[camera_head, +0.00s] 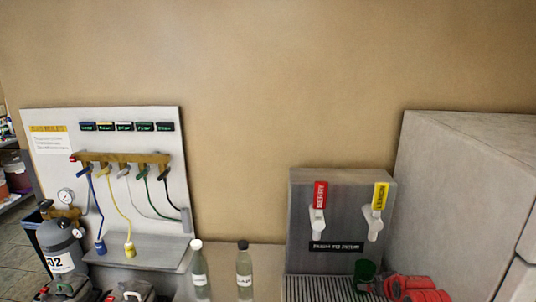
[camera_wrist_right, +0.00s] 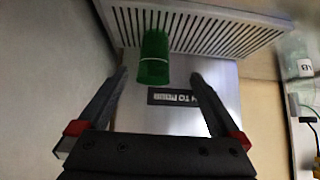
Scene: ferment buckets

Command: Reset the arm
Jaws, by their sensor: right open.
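A green cup (camera_head: 365,272) stands at the drip tray (camera_head: 318,289) of the grey dispenser (camera_head: 343,215). In the right wrist view the cup (camera_wrist_right: 155,58) shows between the two fingertips of my right gripper (camera_wrist_right: 158,76). The fingers are spread, with a clear gap on each side of the cup. In the head view red parts of my right arm (camera_head: 412,287) show just right of the cup, low in the picture. My left gripper is out of view.
The dispenser carries a red tap handle (camera_head: 320,195) and a yellow one (camera_head: 380,196). Two bottles (camera_head: 200,270) (camera_head: 244,272) stand left of it. A large grey cabinet (camera_head: 458,190) closes off the right. A hose panel (camera_head: 125,180) and gas cylinder (camera_head: 60,247) are at left.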

